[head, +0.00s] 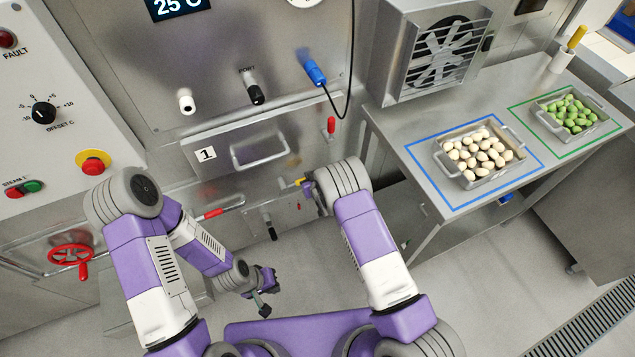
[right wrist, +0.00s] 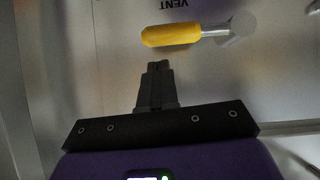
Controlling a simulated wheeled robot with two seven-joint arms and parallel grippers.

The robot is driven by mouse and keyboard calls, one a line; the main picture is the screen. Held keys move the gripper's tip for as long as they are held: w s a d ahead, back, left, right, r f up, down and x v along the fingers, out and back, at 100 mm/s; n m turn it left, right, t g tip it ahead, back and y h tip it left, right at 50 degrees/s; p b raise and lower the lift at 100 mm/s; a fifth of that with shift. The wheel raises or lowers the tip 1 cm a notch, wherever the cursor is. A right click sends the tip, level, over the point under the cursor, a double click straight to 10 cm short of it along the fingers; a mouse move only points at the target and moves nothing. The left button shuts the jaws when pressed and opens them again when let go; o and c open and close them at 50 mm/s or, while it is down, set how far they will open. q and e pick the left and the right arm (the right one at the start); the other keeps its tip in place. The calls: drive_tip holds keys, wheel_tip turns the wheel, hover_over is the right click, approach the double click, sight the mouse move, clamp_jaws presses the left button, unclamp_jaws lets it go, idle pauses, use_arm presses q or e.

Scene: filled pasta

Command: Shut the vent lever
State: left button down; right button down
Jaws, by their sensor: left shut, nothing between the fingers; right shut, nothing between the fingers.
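The vent lever has a yellow grip (right wrist: 170,35) and a round metal pivot (right wrist: 243,23). In the right wrist view it lies roughly level under an upside-down VENT label (right wrist: 175,3). In the head view only a small part of the lever (head: 299,182) shows on the machine front, beside my right wrist. My right gripper (right wrist: 157,68) is shut and empty, its tips just short of the yellow grip, with a small gap in the picture. Contact cannot be judged. My left gripper (head: 264,300) is shut and empty, low over the floor, away from the lever.
A drawer marked 1 (head: 212,160) and a red-handled lever (head: 222,209) are on the machine front, with a red valve wheel (head: 70,255) at left. A steel table (head: 400,125) at right holds a tray of pale pieces (head: 470,180) and a tray of green pieces (head: 540,122).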

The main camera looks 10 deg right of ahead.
drive_tip(key=r+p+v, duration=0.1)
drive_tip(key=p+v, duration=0.2)
drive_tip(key=v, duration=0.8)
drive_tip(key=shift+d+r, duration=0.15)
drive_tip(key=shift+r, duration=0.05)
drive_tip(key=s+d+f+m+g+h, duration=0.1)
drive_tip(key=s+d+f+m+g, duration=0.15)
drive_tip(key=s, duration=0.25)
drive_tip(key=s+d+f+m+g, duration=0.1)
drive_tip(key=s+d+f+g, duration=0.15)
drive_tip(key=s, duration=0.25)
drive_tip(key=s+a+m+g+y, duration=0.2)
drive_tip(key=s+g, duration=0.3)
drive_tip(key=s, duration=1.2)
drive_tip(key=shift+s+a+r+m, duration=0.3)
drive_tip(key=shift+s+a+m, duration=0.1)
drive_tip(key=shift+m, duration=0.15)
